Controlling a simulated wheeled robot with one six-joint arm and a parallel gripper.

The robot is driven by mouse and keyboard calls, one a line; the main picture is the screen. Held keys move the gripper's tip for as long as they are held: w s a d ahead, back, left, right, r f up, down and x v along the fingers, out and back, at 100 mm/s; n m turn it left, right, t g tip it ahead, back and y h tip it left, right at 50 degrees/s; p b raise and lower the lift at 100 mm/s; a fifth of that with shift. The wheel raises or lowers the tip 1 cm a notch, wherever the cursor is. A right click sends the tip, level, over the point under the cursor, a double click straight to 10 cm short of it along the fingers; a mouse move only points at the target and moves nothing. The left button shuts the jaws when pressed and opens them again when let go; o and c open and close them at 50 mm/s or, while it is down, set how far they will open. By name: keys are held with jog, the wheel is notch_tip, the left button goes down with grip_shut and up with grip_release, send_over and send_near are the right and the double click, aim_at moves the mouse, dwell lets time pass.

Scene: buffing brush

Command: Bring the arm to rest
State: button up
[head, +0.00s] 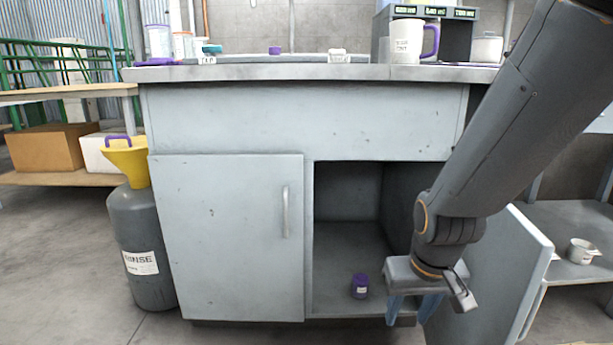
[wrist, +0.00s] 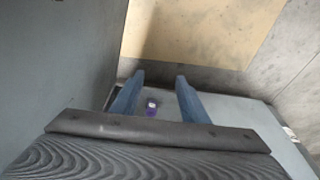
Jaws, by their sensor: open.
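My arm (head: 500,130) reaches down from the upper right in the head view. My gripper (head: 412,318) hangs in front of the open right side of the grey cabinet (head: 300,105), close to the open door (head: 500,265). Its two blue fingers are apart with nothing between them. In the wrist view my gripper (wrist: 162,78) also shows its fingers spread. A small purple jar (head: 359,286) with a pale label stands on the cabinet floor, left of my gripper and apart from it. A small purple thing (wrist: 151,106), likely that jar, shows between the fingers in the wrist view.
The closed left door (head: 228,240) has an upright handle. A mug (head: 408,42) and other containers stand on the countertop (head: 270,72). A grey drum with a yellow funnel (head: 128,162) stands left. A low shelf with a small pot (head: 581,250) is right.

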jog(key=s+a+r+n+g+y+p, duration=0.1)
jog(key=s+a+r+n+p, duration=0.2)
jog(key=s+a+r, duration=0.55)
jog(key=s+a+r+n+g+y+p, duration=0.15)
jog(key=s+a+r+n+p, duration=0.35)
jog(key=s+a, duration=0.6)
jog(key=d+r+m+p, duration=0.2)
jog(key=d+r+p, duration=0.4)
jog(key=r+p, duration=0.3)
jog(key=d+r+m+h+p, duration=0.1)
jog(key=d+r+m+p, duration=0.2)
jog(key=d+r+p, duration=0.4)
jog(key=d+r+m+h+p, duration=0.1)
jog(key=d+r+m+p, duration=0.2)
jog(key=r+p, duration=1)
jog(key=d+p, duration=0.3)
jog(key=p, duration=0.3)
jog(key=shift+w+d, duration=0.15)
jog(key=shift+w, duration=0.2)
jog(key=shift+h, duration=0.25)
